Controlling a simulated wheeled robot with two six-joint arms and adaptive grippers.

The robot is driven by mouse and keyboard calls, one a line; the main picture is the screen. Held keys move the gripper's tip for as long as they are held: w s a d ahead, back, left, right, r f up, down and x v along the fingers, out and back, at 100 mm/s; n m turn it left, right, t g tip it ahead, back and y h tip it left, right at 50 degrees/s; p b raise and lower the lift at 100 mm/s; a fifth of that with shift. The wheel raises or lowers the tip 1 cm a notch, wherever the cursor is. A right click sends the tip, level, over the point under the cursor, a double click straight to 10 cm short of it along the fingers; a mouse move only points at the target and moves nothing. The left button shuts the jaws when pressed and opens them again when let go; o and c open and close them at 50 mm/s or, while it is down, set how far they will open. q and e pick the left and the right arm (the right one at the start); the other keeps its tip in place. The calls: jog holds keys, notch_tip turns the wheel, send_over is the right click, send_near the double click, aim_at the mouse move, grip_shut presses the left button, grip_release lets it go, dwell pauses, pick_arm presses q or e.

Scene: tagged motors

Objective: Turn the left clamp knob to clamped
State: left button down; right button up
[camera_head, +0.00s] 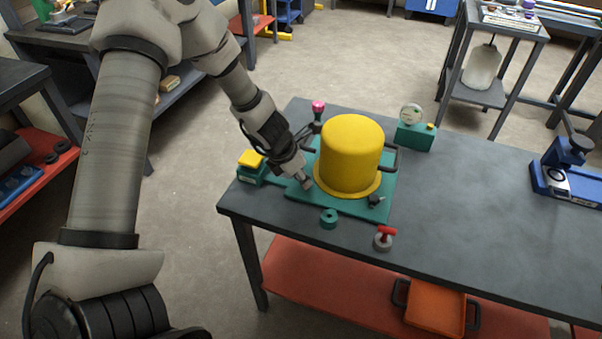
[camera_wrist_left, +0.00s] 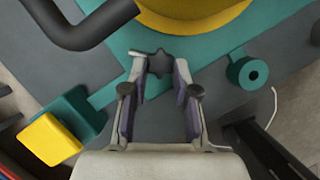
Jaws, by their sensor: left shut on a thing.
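A yellow domed cover (camera_head: 351,152) with dark side handles stands on a teal base plate (camera_head: 345,207) on the workbench. A dark star-shaped clamp knob (camera_wrist_left: 160,62) sits on the plate's left part, between the fingertips of my left gripper (camera_wrist_left: 158,72). In the head view my left gripper (camera_head: 305,184) points down at the plate's left side and hides that knob. The left gripper is shut on the knob. A second dark knob (camera_head: 376,200) is at the plate's front right. My right gripper is not in view.
A teal block with a yellow top (camera_head: 251,162) is left of the plate. A teal ring (camera_head: 328,217) and a red-handled valve (camera_head: 384,238) are in front. A dial gauge (camera_head: 412,117) stands behind right. The bench's middle right (camera_head: 470,200) is clear.

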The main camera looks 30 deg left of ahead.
pick_arm(q)
jog(key=m+p, duration=0.2)
jog(key=p, duration=0.1)
jog(key=m+g+h+p, duration=0.1)
jog(key=m+p, duration=0.1)
jog(key=p, duration=0.1)
jog(key=m+h+p, duration=0.1)
jog(key=m+p, duration=0.1)
jog(key=p, duration=0.1)
jog(key=shift+w+a+r+m+g+p, duration=0.25)
jog(key=shift+a+m+g+p, duration=0.05)
jog(key=shift+a, duration=0.1)
jog(key=shift+m+p, duration=0.4)
jog(key=shift+m, duration=0.1)
jog(key=m, duration=0.1)
jog(key=m+g, duration=0.1)
jog(key=shift+w+a+f+m+h+p, duration=0.1)
jog(key=shift+w+f+m+h+p, duration=0.2)
jog(key=shift+p, duration=0.1)
jog(key=shift+m+g, duration=0.5)
jog(key=shift+m, duration=0.6)
jog(key=shift+w, duration=0.1)
jog(key=c, duration=0.9)
grip_release()
